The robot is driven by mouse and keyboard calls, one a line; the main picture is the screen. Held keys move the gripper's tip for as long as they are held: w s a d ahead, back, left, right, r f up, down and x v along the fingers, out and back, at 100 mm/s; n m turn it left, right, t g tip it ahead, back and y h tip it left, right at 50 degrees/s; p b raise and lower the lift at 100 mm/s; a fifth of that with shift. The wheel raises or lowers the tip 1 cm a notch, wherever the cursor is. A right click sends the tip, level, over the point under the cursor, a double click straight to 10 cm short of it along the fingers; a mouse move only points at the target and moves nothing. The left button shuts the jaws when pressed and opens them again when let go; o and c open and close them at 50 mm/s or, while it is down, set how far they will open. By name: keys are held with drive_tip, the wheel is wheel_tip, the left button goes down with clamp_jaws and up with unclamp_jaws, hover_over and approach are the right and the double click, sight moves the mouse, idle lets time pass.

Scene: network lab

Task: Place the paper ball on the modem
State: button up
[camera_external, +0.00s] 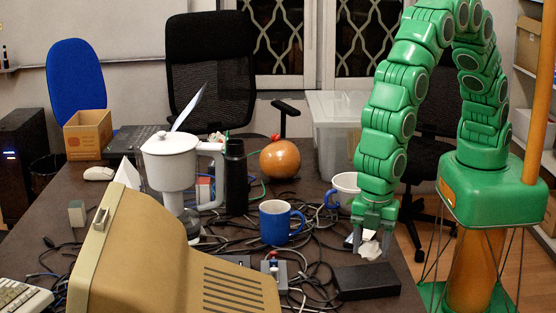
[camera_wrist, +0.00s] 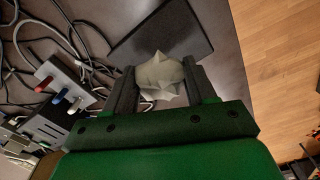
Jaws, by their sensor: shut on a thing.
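The paper ball (camera_external: 370,249) is a crumpled off-white lump between the fingers of my gripper (camera_external: 372,245). In the wrist view the paper ball (camera_wrist: 160,78) sits between the two dark fingers of my gripper (camera_wrist: 159,84), which are shut on it. A flat black box (camera_external: 366,281), which looks like the modem, lies near the table's front right edge. It also shows in the wrist view (camera_wrist: 178,36), just beyond the ball and partly hidden by it. The ball appears just behind the box in the external view; its exact height is unclear.
Tangled cables (camera_external: 315,262) spread over the table left of the box. A blue mug (camera_external: 279,223) and a white cup with a blue handle (camera_external: 346,185) stand nearby. A beige monitor (camera_external: 165,262) fills the front left. Switch boxes (camera_wrist: 66,76) lie left of my gripper.

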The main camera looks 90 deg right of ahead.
sight(368, 261)
drive_tip(key=shift+w+a+f, duration=0.2)
drive_tip(key=shift+f, duration=1.8)
drive_tip(key=shift+f, duration=0.1)
drive_tip(key=o, duration=1)
wheel_tip(368, 261, up, 12)
drive_tip(key=shift+r, duration=0.2)
